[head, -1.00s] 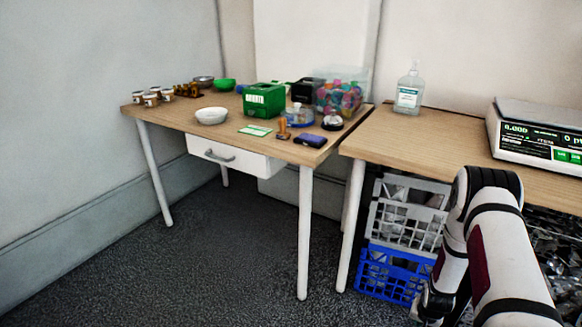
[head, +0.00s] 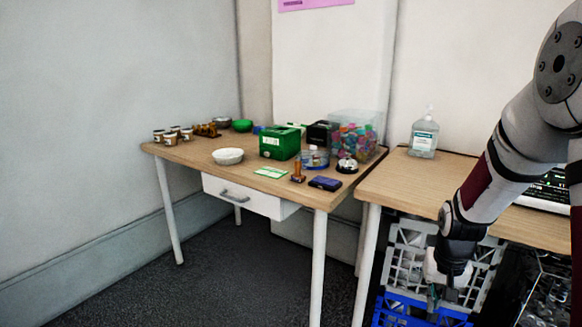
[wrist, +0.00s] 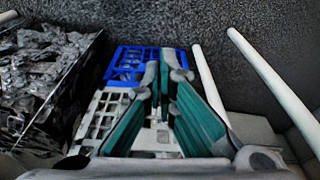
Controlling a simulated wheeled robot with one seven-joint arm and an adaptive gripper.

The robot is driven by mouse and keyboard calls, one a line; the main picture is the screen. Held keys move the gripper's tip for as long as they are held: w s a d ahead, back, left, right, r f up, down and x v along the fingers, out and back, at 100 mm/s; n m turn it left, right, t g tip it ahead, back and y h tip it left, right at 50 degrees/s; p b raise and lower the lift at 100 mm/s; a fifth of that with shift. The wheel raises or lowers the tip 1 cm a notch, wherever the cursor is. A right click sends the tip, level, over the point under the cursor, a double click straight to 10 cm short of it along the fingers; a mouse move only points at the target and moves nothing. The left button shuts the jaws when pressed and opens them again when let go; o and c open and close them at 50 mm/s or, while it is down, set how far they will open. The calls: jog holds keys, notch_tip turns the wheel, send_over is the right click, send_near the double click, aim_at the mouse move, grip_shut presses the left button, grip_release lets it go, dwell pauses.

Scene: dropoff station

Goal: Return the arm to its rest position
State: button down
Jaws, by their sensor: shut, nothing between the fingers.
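My arm (head: 510,150) reaches in from the right of the head view, its elbow raised and its forearm angled down to the left. My gripper (head: 437,296) hangs pointing down in front of the stacked crates, below the right table's top. In the wrist view my gripper (wrist: 165,68) shows its green-padded fingers, shut with nothing held. Whether it touches the crates cannot be told.
A grey crate (head: 408,240) stands on a blue crate (head: 395,312) under the right table (head: 400,180). A wire bin of dark crumpled material (wrist: 40,85) is beside them. White table legs (wrist: 208,85) stand close by. The left table (head: 200,152) holds several small items.

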jog(key=s+a+r+n, duration=0.1)
jog(key=s+a+r, duration=0.3)
jog(key=s+r, duration=0.3)
jog(key=s+a+r+n+g, duration=0.1)
jog(key=s+a+r, duration=0.3)
jog(key=s+r, duration=0.3)
jog(key=s+a+r+n, duration=0.1)
jog(key=s+a+r, duration=0.35)
jog(key=s, duration=0.45)
jog(key=s+a+r+n+y, duration=0.1)
jog(key=s, duration=1.1)
notch_tip(320, 180, up, 36)
jog(key=t+p, duration=0.3)
jog(key=p, duration=3.1)
jog(key=shift+w, duration=0.2)
